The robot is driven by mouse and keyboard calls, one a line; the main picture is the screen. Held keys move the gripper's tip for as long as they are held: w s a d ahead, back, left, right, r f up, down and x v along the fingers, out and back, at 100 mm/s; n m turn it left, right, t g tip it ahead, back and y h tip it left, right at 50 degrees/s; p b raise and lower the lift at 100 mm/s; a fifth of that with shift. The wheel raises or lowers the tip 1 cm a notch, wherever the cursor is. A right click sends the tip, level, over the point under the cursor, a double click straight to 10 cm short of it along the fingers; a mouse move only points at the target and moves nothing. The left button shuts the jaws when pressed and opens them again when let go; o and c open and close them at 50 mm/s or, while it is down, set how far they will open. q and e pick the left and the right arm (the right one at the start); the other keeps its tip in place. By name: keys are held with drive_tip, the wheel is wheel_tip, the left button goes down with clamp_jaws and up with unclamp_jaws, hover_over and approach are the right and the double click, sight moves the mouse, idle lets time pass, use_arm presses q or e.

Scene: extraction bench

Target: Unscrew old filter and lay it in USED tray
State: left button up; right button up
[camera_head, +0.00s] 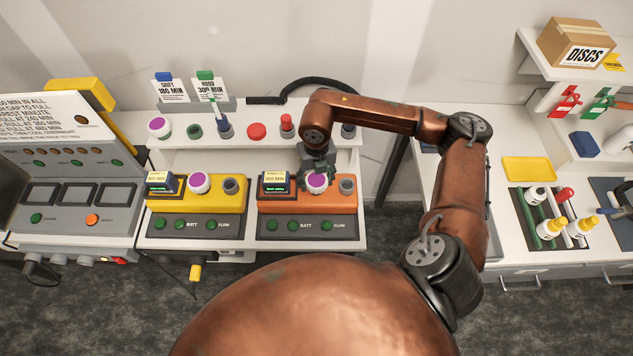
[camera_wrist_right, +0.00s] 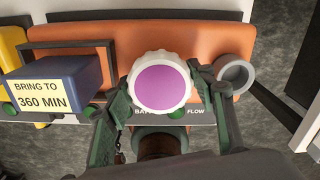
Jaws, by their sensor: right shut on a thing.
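A white ribbed filter with a purple face (camera_head: 317,182) sits on the orange pump unit (camera_head: 290,200), left of a grey port (camera_head: 346,185). It also shows large in the right wrist view (camera_wrist_right: 162,84). My right gripper (camera_head: 317,170) comes from above and behind, with a finger on each side of this filter, shut on it. Whether the filter is still threaded on is not visible. A similar purple-faced filter (camera_head: 199,182) is on the yellow pump unit (camera_head: 165,197). A yellow tray (camera_head: 528,169) lies on the right bench; I cannot read any USED label. My left gripper is out of view.
A shelf behind the pumps holds another purple-faced filter (camera_head: 159,127), a red knob (camera_head: 257,131) and small fittings. A 360 MIN card (camera_wrist_right: 45,95) stands left of the held filter. Bottles (camera_head: 550,229) stand on the right bench. A floor gap separates the benches.

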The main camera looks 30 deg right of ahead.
drive_tip(key=n+b, duration=0.2)
drive_tip(key=shift+f+n, duration=0.2)
drive_tip(key=shift+n, duration=0.2)
drive_tip(key=n+b, duration=0.1)
drive_tip(key=n, duration=0.1)
drive_tip(key=shift+n, duration=0.4)
drive_tip(key=n+b, duration=0.2)
drive_tip(key=n, duration=0.2)
drive_tip(key=shift+b, duration=0.3)
drive_tip(key=n+b, duration=0.2)
drive_tip(key=n, duration=0.2)
drive_tip(key=shift+n, duration=0.3)
drive_tip(key=n+b, duration=0.3)
drive_tip(key=n, duration=0.4)
drive_tip(key=shift+b, duration=0.35)
drive_tip(key=n+b, duration=0.2)
drive_tip(key=n, duration=0.2)
drive_tip(key=shift+r+n+b, duration=0.25)
drive_tip(key=shift+n+b, duration=0.15)
drive_tip(key=shift+n, duration=0.8)
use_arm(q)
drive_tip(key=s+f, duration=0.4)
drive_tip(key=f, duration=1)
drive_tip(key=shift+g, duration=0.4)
